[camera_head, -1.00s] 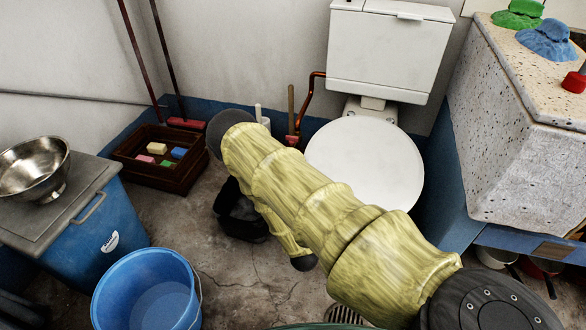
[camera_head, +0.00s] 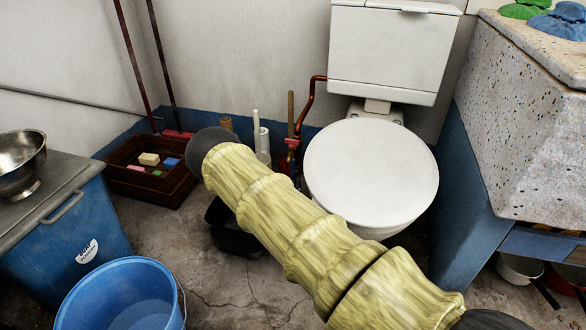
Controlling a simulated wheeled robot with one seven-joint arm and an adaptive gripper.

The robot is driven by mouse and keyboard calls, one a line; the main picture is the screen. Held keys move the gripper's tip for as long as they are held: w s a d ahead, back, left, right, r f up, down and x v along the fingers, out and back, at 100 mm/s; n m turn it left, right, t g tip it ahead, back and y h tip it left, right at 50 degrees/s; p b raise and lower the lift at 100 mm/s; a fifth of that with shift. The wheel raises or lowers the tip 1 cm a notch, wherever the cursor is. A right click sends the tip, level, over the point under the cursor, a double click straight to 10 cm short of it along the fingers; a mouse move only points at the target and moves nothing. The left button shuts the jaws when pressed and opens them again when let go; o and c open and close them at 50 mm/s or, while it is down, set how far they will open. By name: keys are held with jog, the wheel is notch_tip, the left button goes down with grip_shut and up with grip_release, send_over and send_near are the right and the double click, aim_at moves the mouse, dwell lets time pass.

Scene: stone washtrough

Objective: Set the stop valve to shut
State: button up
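A copper pipe (camera_head: 306,100) runs down the wall on the left of the toilet. At its lower end are small blue and red fittings (camera_head: 292,143), which look like the stop valve. They are small and partly crowded by a wooden stick, so I cannot tell the handle's setting. My arm, in a yellow ribbed sleeve, crosses the view from lower right to upper left and ends near the fittings in the picture. My gripper is not visible.
The white toilet (camera_head: 372,172) stands right of the pipe. A speckled stone trough (camera_head: 530,130) is at right. A blue bucket (camera_head: 118,295), a blue cabinet (camera_head: 70,240) and a brown crate (camera_head: 125,185) are at left. A black object (camera_head: 228,240) lies beyond my arm.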

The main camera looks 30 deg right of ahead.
aim_at(293, 166)
jog(key=b+x, duration=0.3)
jog(key=x, duration=0.4)
jog(key=shift+w+d+b, duration=0.2)
jog(key=shift+w+b, duration=0.05)
jog(key=shift+b, duration=0.1)
jog(key=shift+w+d+r, duration=0.35)
jog(key=shift+w+d, duration=0.05)
jog(key=shift+w, duration=0.05)
grip_shut()
